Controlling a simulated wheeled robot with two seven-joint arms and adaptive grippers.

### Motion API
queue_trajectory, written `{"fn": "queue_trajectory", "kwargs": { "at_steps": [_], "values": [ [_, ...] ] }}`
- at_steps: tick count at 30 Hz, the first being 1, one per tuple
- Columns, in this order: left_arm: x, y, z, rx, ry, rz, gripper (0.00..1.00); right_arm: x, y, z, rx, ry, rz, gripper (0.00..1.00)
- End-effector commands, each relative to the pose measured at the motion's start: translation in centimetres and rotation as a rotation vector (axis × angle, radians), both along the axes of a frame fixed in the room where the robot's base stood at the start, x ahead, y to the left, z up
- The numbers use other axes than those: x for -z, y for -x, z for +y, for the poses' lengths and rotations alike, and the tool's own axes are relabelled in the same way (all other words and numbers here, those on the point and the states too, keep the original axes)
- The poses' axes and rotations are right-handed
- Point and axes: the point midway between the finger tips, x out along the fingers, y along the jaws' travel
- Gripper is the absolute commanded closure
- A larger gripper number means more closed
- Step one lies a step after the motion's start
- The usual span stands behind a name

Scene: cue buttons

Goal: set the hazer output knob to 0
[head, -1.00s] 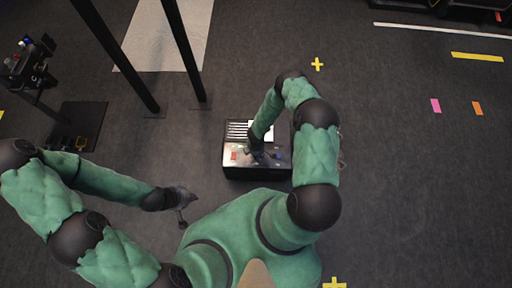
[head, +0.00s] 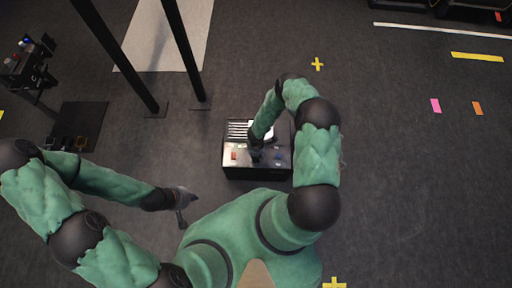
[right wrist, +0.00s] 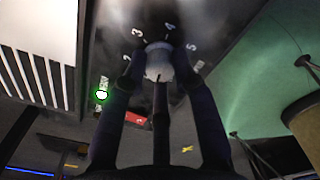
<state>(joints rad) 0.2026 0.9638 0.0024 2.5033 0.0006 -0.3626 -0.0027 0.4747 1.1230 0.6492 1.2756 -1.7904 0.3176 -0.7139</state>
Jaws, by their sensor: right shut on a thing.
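The hazer (head: 258,173) is a dark box with a shiny control panel, on the floor in front of me. Its pale round output knob (right wrist: 158,62) shows in the right wrist view, with white dial numbers around its far side; 2, 3, 4 and 5 are readable. My right gripper (right wrist: 158,72) is shut on the knob, one dark finger on each side. Its fingers hide the near part of the dial, and I cannot tell where the knob points. In the head view my right gripper (head: 256,153) is over the panel. My left gripper (head: 184,206) hangs away from the hazer; its opening is unclear.
A lit green indicator (right wrist: 101,95) and a red switch (right wrist: 132,118) sit on the panel near my right fingers. White slats (right wrist: 36,50) lie beside the panel. Dark posts (head: 187,52) stand behind on the left. The floor to the right is mostly clear.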

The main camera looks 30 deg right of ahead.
Motion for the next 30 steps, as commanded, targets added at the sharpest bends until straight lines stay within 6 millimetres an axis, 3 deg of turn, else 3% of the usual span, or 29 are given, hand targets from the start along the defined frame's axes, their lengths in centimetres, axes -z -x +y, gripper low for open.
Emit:
{"fn": "queue_trajectory", "kwargs": {
  "at_steps": [15, 30],
  "values": [
    [0.01, 0.0, 0.01, 0.0, 0.0, 0.0, 1.0, 0.05, 0.04, 0.01, -0.431, 0.0, 0.001, 1.0],
    [0.01, 0.0, 0.0, 0.0, 0.0, 0.0, 1.0, 0.03, 0.02, -0.01, -0.589, 0.001, 0.001, 1.0]
  ]
}}
